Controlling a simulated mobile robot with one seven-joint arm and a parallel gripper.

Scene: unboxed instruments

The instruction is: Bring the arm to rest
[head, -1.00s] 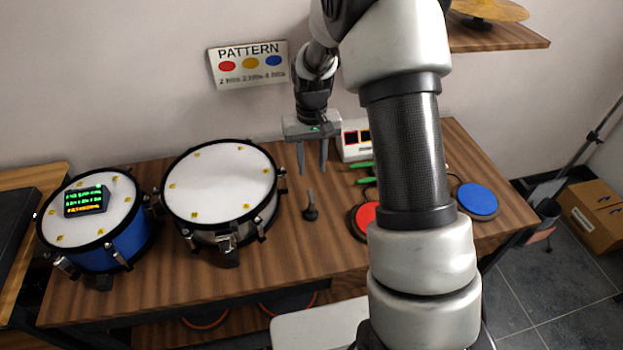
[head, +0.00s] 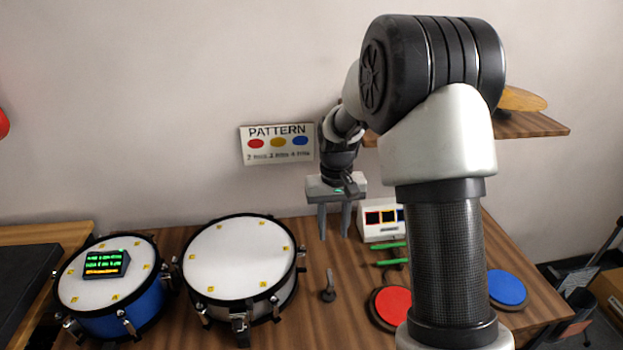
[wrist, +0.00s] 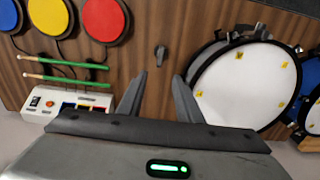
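My gripper (head: 334,220) hangs above the wooden table (head: 320,315), pointing down, between the white-headed drum and the white box. Its two fingers are apart with nothing between them, which the wrist view (wrist: 160,95) also shows. My arm rises on the right side of the head view and hides part of the table and the pads behind it.
A silver drum (head: 237,258), a blue drum (head: 140,308) bearing a small display (head: 106,264), a dark upright knob (head: 328,287), red pad (head: 392,303), blue pad (head: 507,287), yellow pad (wrist: 54,17), green-handled sticks (wrist: 70,82) and white box (head: 378,231) occupy the table. A pattern sign (head: 277,144) hangs behind.

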